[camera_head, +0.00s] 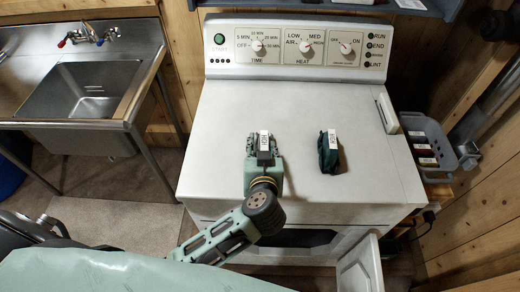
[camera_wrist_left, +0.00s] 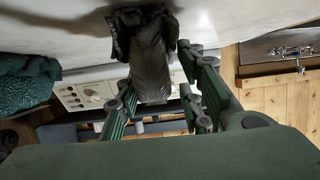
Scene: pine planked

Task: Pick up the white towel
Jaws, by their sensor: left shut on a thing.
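My left gripper (camera_head: 262,152) reaches over the middle of the white dryer top (camera_head: 225,170). In the left wrist view the fingers (camera_wrist_left: 163,100) sit on either side of a dark grey, folded cloth bundle (camera_wrist_left: 150,60), and the gripper is shut on it. The bundle looks grey rather than white there, and in the head view the gripper mostly hides it. A white tag (camera_head: 265,140) shows at the gripper. I cannot tell whether the bundle is clear of the dryer top. My right gripper is not in view.
A dark green folded cloth (camera_head: 328,152) with a white tag lies to the right on the dryer, and also shows in the left wrist view (camera_wrist_left: 25,85). The control panel (camera_head: 295,45) rises behind. A sink (camera_head: 85,95) stands left; a grey basket (camera_head: 428,145) is right.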

